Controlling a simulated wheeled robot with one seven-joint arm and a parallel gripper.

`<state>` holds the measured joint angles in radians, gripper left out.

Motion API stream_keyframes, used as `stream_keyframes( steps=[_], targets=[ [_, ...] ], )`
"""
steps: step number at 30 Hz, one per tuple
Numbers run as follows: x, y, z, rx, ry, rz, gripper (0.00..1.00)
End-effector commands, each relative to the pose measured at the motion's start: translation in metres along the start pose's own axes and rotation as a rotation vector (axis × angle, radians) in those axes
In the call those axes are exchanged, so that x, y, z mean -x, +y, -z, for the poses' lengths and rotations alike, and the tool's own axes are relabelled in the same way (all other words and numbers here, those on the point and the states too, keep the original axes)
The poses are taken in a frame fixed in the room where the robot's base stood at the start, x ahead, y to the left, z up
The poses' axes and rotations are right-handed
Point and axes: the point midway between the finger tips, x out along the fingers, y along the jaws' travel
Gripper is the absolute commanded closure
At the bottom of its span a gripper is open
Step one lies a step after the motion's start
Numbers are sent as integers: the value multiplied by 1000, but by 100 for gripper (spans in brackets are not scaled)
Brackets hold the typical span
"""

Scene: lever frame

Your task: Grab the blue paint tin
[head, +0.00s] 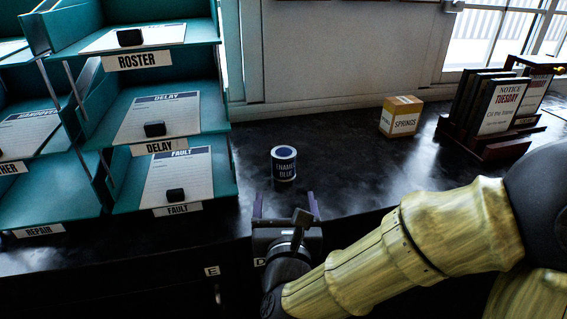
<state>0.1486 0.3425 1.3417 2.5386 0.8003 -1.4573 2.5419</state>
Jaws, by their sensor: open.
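The blue paint tin (284,169) stands upright on the dark worktop. It has a dark blue label reading "ENAMEL BLUE" and a pale rim around a blue top. My gripper (286,205) is at the worktop's front edge, just below the tin in the picture. Its two purple-tipped fingers are spread apart with nothing between them. They point toward the tin, and a gap shows between them and it. Part of the gripper's body is hidden by its own wrist.
Teal paper trays (108,195) labelled Roster, Delay and Fault stand left of the tin. A yellow-and-white "SPRINGS" box (401,117) sits at the back right. A dark rack of notice cards (493,122) stands further right. The worktop (340,150) between tin and box is clear.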

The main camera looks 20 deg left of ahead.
Motion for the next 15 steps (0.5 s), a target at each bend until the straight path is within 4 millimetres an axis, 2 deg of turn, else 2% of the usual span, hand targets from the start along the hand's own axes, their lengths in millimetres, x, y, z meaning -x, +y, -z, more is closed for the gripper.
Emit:
stream_keyframes(
  steps=[4,15],
  targets=[
    [-17,-2,-3,-2,3,5,21],
    [-30,-7,-10,-12,2,14,21]
  ],
)
